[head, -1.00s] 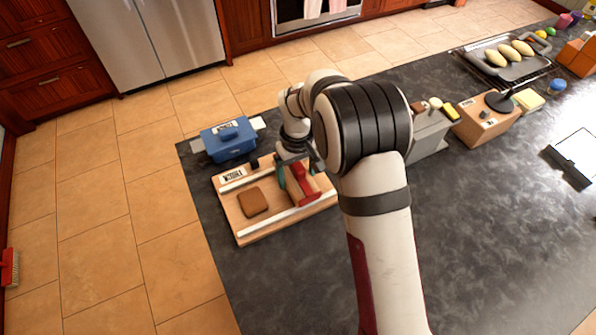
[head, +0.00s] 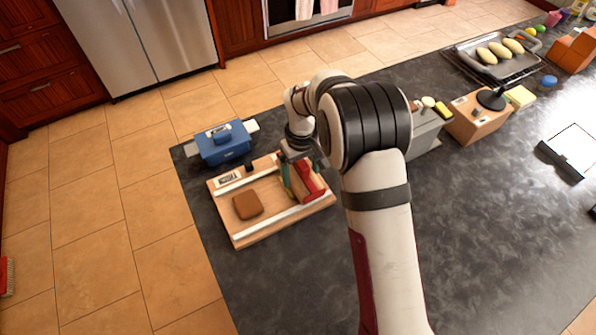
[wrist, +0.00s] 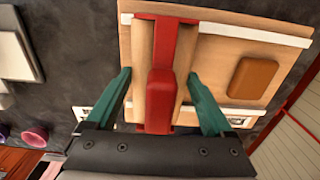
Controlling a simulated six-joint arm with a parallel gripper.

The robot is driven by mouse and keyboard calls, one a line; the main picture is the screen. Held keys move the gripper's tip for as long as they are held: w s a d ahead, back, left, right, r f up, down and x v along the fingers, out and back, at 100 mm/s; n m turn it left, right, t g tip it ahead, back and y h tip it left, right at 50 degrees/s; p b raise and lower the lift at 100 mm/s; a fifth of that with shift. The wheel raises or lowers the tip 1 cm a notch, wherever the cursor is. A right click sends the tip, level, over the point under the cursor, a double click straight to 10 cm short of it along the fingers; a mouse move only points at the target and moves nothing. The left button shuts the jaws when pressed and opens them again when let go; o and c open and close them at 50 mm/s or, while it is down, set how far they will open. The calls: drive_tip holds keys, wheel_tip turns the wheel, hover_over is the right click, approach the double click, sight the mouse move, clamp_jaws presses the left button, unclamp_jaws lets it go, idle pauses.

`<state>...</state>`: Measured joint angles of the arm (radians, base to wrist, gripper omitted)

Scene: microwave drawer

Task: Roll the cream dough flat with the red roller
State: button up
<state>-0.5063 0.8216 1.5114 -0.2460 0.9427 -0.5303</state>
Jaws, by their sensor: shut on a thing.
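The red roller (head: 314,192) has a red frame and grip with wooden cylinders on both sides; it also shows in the wrist view (wrist: 160,85). My gripper (wrist: 160,78) has green fingers, one on each side of the roller, and is shut on it. The roller is over the right part of the wooden board (head: 222,208). A brown, rounded dough slab (head: 247,205) lies on the board left of the roller, apart from it. It looks brown, not cream. In the wrist view the slab (wrist: 254,78) is right of the roller. I cannot tell whether the roller touches the board.
White rails (head: 265,222) run along two sides of the board. A blue box (head: 222,143) stands behind it. A grey box (head: 425,132), a brown box (head: 478,118) and a tray (head: 510,68) with cream loaves stand farther right. The board's left side is near the counter edge.

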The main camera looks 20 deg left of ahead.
drive_tip(key=shift+s+a, duration=0.1)
drive_tip(key=shift+s+a+f, duration=0.1)
drive_tip(key=shift+s+a, duration=0.4)
idle(0.3)
drive_tip(key=shift+s+a, duration=0.25)
idle(0.4)
drive_tip(key=shift+w+d+f, duration=0.1)
drive_tip(key=shift+w+d, duration=0.75)
drive_tip(key=shift+w, duration=0.05)
drive_tip(key=shift+s+a, duration=0.55)
drive_tip(key=shift+s, duration=0.05)
